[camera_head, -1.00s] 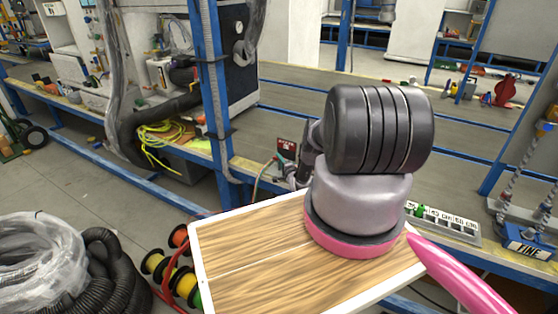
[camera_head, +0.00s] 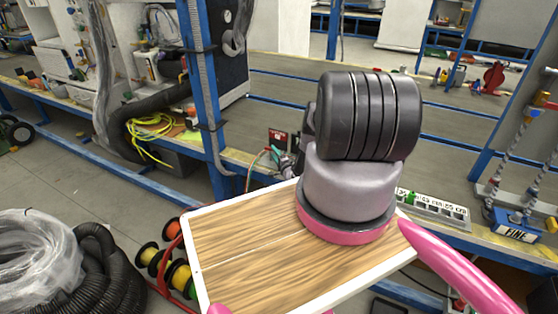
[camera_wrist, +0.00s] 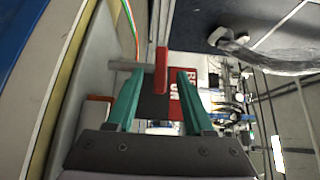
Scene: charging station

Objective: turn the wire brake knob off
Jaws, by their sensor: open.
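A red lever-like piece (camera_wrist: 161,70) shows in the wrist view, on a grey metal rod or bracket; it looks like the wire brake knob, but I cannot be sure. My gripper (camera_wrist: 158,78) is open, with its two teal fingers on either side of this red piece. I see a gap on both sides, and how deep it sits between the fingers is unclear. A red and black sign (camera_wrist: 178,106) lies behind the fingers. In the head view my gripper (camera_head: 276,154) is small, just below the sign (camera_head: 277,137), and my arm hides the knob area.
A blue upright post (camera_head: 203,100) stands left of my gripper. A workbench (camera_head: 360,110) runs behind it. Colored wire spools (camera_head: 165,262) and a black corrugated hose (camera_head: 105,270) are at lower left. A green-tipped strip (camera_head: 435,207) and a blue "FINE" block (camera_head: 517,228) are at right.

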